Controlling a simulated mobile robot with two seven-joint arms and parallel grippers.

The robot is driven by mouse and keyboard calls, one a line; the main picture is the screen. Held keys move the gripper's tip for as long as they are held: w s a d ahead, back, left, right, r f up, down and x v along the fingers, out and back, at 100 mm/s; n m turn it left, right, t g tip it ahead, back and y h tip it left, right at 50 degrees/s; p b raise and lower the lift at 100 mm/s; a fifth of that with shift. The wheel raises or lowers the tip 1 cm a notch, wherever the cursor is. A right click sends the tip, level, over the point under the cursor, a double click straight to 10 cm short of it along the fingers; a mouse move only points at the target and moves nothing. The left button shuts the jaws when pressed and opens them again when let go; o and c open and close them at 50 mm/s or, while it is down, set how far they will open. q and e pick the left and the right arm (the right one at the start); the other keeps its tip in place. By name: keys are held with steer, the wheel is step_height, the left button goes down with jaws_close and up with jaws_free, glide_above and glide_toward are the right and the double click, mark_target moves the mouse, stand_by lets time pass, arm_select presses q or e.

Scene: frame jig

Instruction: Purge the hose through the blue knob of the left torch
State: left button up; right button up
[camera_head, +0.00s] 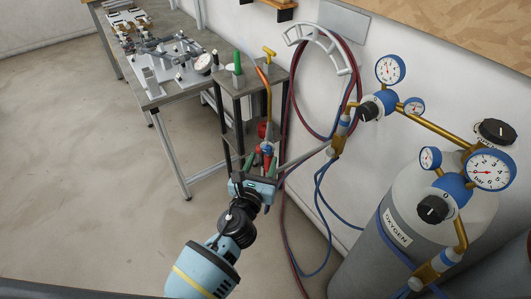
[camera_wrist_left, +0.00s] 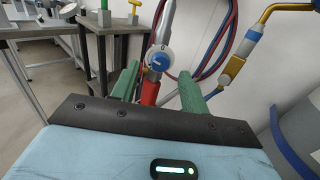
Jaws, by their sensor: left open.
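A torch with a bent copper-coloured tube (camera_head: 264,92) hangs upright at the small stand. Its blue knob (camera_head: 267,148) has a white face with a mark in the left wrist view (camera_wrist_left: 158,58). Below the knob is a red part of the torch (camera_wrist_left: 150,92). My left gripper (camera_head: 263,159) is open, with its green fingers (camera_wrist_left: 159,72) pointing at the torch. In the left wrist view one finger appears on each side of the knob and red part, with gaps visible. I cannot tell how far the fingertips are from the knob. My right gripper is not in view.
A grey stand (camera_head: 250,82) carries a green post and a yellow T-shaped piece. Red and blue hoses (camera_head: 322,195) hang along the wall. The oxygen cylinder (camera_head: 390,255) with gauges stands at right. A workbench (camera_head: 165,92) with jigs is at left. The floor at left is clear.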

mark_target(266, 151)
arm_select(q)
steer(key=x, duration=0.3)
steer(key=shift+w+f, duration=0.15)
steer(key=shift+w, duration=0.1)
steer(key=shift+w+d, duration=0.1)
steer(key=shift+w, duration=0.05)
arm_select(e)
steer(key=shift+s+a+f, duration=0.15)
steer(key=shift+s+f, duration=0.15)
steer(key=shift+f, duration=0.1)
arm_select(q)
steer(key=shift+c, duration=0.4)
steer(key=c, duration=0.9)
steer(key=shift+r+m, duration=0.35)
steer(key=shift+m, duration=0.25)
steer(key=shift+m+p, duration=0.6)
steer(key=shift+m, duration=0.1)
steer(key=shift+f+m, duration=0.15)
steer(key=shift+m, duration=1.75)
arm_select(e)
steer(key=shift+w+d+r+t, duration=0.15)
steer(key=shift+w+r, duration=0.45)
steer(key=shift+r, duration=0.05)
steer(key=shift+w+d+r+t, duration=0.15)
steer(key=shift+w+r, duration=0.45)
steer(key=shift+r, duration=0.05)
